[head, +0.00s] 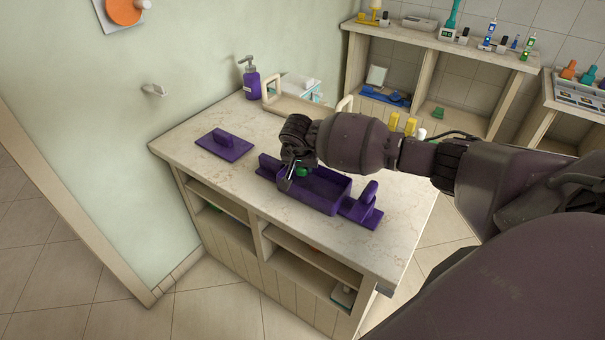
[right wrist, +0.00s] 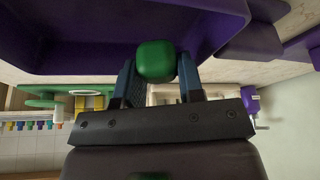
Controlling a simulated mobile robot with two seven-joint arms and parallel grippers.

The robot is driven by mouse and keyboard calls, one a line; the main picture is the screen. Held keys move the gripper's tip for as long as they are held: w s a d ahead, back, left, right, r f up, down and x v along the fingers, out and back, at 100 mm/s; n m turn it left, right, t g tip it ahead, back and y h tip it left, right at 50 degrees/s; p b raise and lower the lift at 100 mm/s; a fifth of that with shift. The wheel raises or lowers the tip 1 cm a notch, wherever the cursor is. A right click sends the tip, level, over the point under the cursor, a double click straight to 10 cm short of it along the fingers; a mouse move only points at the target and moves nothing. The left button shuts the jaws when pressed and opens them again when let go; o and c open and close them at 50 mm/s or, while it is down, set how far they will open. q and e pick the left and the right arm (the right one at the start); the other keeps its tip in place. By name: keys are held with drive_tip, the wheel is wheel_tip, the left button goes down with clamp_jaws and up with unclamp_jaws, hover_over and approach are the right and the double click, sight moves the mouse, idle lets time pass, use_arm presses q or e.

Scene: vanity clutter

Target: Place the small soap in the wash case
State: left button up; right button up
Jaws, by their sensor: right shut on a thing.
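The wash case (head: 328,189) is an open purple tray with a raised piece at each end, on the marble-look counter. My right gripper (head: 291,177) is over the left part of the case, pointing down. It is shut on the small soap (right wrist: 156,61), a green rounded block held between the two fingertips in the right wrist view. The soap also shows as a bit of green beside the gripper in the head view (head: 303,171). The purple case wall (right wrist: 60,50) is close beyond the soap; whether the soap touches it I cannot tell. My left gripper is not in view.
A purple plate with a handle (head: 224,145) lies on the counter at left. A purple pump bottle (head: 251,80) and a beige tray (head: 284,103) stand at the back. Yellow items (head: 410,125) are behind my right arm. The counter's front left is clear.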

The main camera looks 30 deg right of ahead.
sight(302, 174)
wheel_tip(302, 174, down, 4)
drive_tip(key=shift+r, duration=0.25)
drive_tip(key=shift+f, duration=0.1)
drive_tip(key=shift+f+b, duration=0.15)
drive_tip(key=shift+b, duration=0.15)
drive_tip(key=o, duration=1)
drive_tip(key=shift+c, duration=0.2)
drive_tip(key=shift+r, duration=0.2)
